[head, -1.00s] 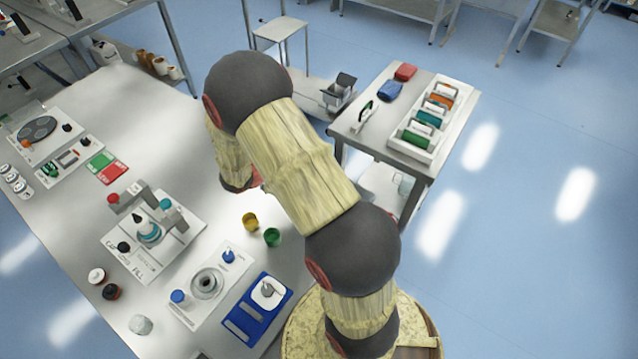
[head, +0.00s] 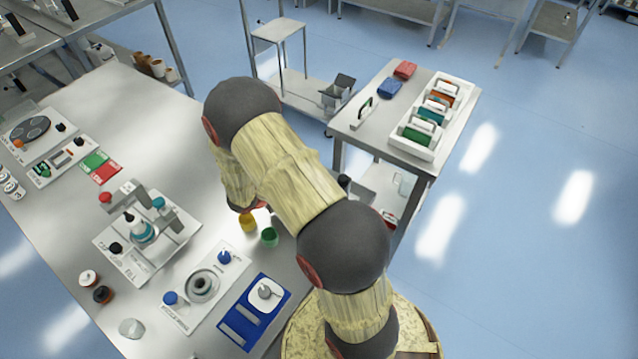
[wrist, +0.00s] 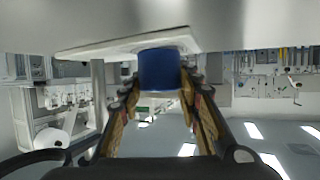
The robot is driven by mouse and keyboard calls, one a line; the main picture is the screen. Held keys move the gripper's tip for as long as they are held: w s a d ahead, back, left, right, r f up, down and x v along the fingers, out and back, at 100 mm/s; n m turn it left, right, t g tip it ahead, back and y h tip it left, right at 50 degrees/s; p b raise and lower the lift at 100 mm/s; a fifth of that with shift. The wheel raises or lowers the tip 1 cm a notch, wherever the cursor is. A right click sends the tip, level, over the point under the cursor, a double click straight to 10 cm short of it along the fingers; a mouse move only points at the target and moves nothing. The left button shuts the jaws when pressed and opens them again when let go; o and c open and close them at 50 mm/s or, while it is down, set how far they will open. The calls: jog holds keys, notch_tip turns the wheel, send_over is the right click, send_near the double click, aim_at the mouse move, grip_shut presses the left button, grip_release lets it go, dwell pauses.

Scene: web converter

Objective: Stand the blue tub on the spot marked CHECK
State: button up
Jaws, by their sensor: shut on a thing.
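The blue tub (wrist: 160,68) is in the wrist view, between the two fingers of my gripper (wrist: 160,88), which is shut on it. The wrist picture looks upside down, with the table surface along the top. The tub's end meets or nearly meets a white plate (wrist: 90,50); I cannot tell if they touch. In the head view my arm hides the gripper and the tub. I cannot read a CHECK mark in either view.
A yellow tub (head: 247,222) and a green tub (head: 269,237) stand on the table close to my arm. A filling stand (head: 145,235), a white plate with blue knobs (head: 200,285) and a blue scale (head: 255,312) are nearby. A side table (head: 375,140) stands at right.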

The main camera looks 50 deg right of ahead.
jog(key=shift+r, duration=0.1)
jog(key=o, duration=0.9)
jog(key=shift+o, duration=0.3)
